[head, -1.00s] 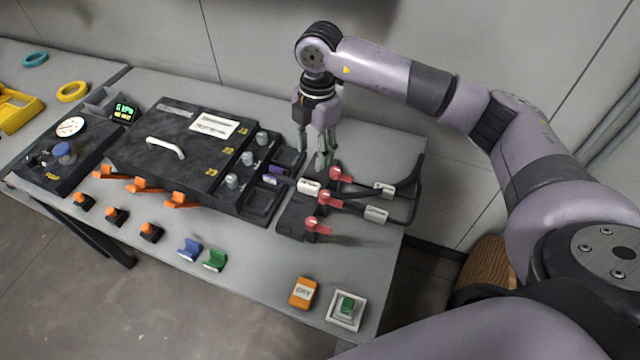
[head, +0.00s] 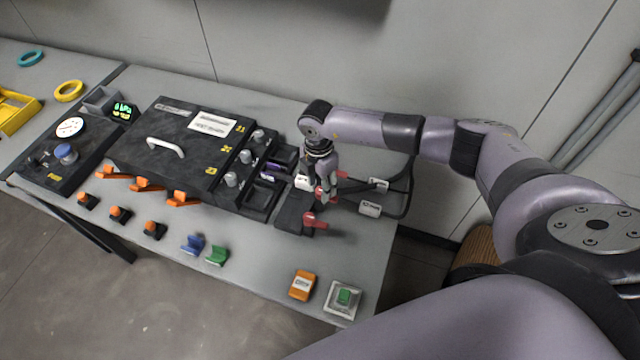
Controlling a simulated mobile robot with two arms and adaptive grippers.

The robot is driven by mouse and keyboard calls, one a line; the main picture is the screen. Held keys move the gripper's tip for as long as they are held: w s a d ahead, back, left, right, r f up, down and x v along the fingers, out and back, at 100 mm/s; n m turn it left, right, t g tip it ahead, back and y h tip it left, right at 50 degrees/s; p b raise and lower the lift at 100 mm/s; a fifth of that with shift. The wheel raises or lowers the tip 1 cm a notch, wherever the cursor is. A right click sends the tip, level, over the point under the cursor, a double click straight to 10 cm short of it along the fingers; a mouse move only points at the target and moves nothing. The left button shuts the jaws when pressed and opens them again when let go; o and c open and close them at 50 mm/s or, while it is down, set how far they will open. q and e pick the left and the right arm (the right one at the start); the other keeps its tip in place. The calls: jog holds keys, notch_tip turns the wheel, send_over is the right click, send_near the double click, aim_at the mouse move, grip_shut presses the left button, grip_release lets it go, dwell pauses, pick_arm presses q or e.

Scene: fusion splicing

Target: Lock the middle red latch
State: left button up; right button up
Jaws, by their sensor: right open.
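Three red latches sit on a dark block at the right of the table. The middle red latch (head: 321,194) is mostly hidden behind my right gripper (head: 328,200). The gripper is open and points down at that latch; I cannot tell whether it touches it. The near red latch (head: 314,221) shows clearly in front of the gripper, its handle pointing right. Only a bit of the far red latch (head: 342,174) shows behind the gripper. My left gripper is not in view.
The black splicing machine (head: 165,150) with orange levers (head: 147,185) stands to the left. Black cables with white tags (head: 370,208) lie right of the latches. An orange box (head: 302,285) and a green button (head: 344,297) sit near the front edge.

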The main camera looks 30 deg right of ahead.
jog(key=shift+f, duration=0.8)
jog(key=shift+c, duration=0.3)
grip_shut()
